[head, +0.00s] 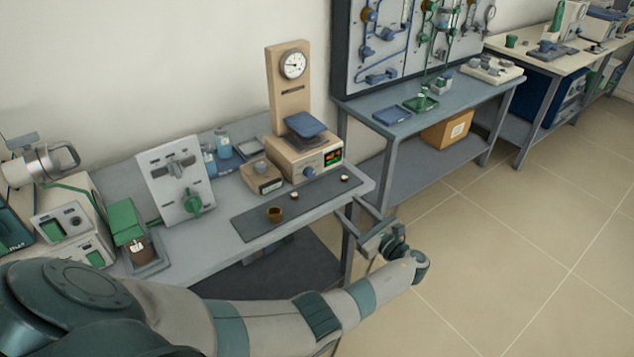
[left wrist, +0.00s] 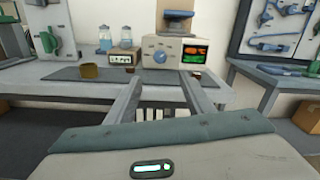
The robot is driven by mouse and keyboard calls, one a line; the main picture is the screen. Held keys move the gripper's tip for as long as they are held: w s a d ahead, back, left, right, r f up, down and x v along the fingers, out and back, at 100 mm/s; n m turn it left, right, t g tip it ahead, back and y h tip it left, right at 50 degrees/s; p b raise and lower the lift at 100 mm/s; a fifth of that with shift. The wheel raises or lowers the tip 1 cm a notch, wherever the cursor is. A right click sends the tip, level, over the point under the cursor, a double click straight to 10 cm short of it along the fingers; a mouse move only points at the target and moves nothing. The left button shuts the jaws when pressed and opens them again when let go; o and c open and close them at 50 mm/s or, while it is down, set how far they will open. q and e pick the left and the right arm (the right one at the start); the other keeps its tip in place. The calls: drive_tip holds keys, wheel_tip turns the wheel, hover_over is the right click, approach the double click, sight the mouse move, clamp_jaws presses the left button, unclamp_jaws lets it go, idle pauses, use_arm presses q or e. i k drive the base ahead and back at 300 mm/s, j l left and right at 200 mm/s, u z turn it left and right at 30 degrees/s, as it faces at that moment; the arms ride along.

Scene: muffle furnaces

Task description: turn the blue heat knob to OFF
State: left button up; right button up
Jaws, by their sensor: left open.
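The blue heat knob (head: 309,172) is on the front of a beige heater unit (head: 283,152), left of its lit red and green display. In the left wrist view the knob (left wrist: 160,56) faces me, a little above the space between my fingers. My left gripper (head: 358,213) is in front of the bench's right end, apart from the knob. In the left wrist view the left gripper (left wrist: 160,97) is open and empty, its two fingers pointing towards the unit. The knob's setting mark is too small to read. My right gripper is not in view.
A dark mat (head: 262,222) with a small brown cup (head: 275,214) and two smaller pieces lies before the unit. A small beige box (head: 262,178) stands left of it. A blue plate (head: 306,125) sits above it. Open floor lies right of the bench.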

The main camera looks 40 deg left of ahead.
sight(309, 172)
drive_tip(key=i+j, duration=0.1)
drive_tip(key=j, duration=0.35)
drive_tip(key=i+j, duration=0.1)
drive_tip(key=j, duration=0.3)
drive_tip(key=i+j, duration=0.1)
drive_tip(key=j, duration=0.35)
